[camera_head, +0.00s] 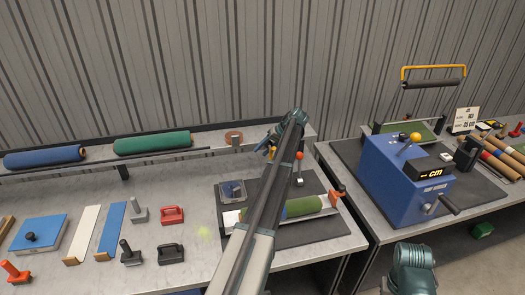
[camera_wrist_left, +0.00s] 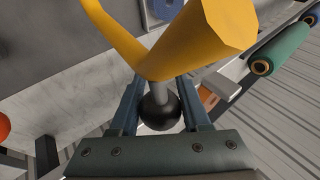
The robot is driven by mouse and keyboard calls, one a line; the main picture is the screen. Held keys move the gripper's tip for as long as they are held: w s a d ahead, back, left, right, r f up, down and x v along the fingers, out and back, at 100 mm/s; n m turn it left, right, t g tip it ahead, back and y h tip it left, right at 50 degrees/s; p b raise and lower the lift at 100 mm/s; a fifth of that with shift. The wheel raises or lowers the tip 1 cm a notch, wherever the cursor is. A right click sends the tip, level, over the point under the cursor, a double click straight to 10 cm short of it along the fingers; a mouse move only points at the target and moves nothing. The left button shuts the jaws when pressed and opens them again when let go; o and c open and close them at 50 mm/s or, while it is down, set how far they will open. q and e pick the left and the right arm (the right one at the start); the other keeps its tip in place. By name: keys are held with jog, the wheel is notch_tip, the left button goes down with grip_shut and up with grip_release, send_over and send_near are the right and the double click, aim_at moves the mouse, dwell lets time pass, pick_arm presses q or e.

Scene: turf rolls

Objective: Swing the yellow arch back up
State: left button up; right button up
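The yellow arch (camera_wrist_left: 190,45) fills the upper part of the left wrist view, close to the camera. A grey stem (camera_wrist_left: 157,68) joins it to a round black knob (camera_wrist_left: 160,110). The knob sits between the fingers of my left gripper (camera_wrist_left: 160,97) and fills the gap, so the fingers appear shut on it. In the head view my left gripper (camera_head: 277,148) is over the back of the dark mat with the green roll (camera_head: 303,207). A small bit of yellow (camera_head: 272,153) shows there; my arm hides most of that spot.
A blue machine (camera_head: 405,180) stands on the right table, with another yellow handle (camera_head: 433,68) above it. Blue (camera_head: 45,157) and green (camera_head: 152,143) rolls lie on the back rack. Several tools and strips lie at left. A gap separates the tables.

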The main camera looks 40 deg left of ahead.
pick_arm(q)
jog(key=o, duration=0.4)
jog(key=shift+w+d+f, duration=0.2)
jog(key=shift+w+d, duration=0.05)
jog(key=shift+d, duration=0.25)
jog(key=shift+o, duration=0.2)
jog(key=shift+s+a+r, duration=0.1)
jog(key=shift+a, duration=0.05)
jog(key=p+v, duration=1.1)
jog(key=v, duration=0.3)
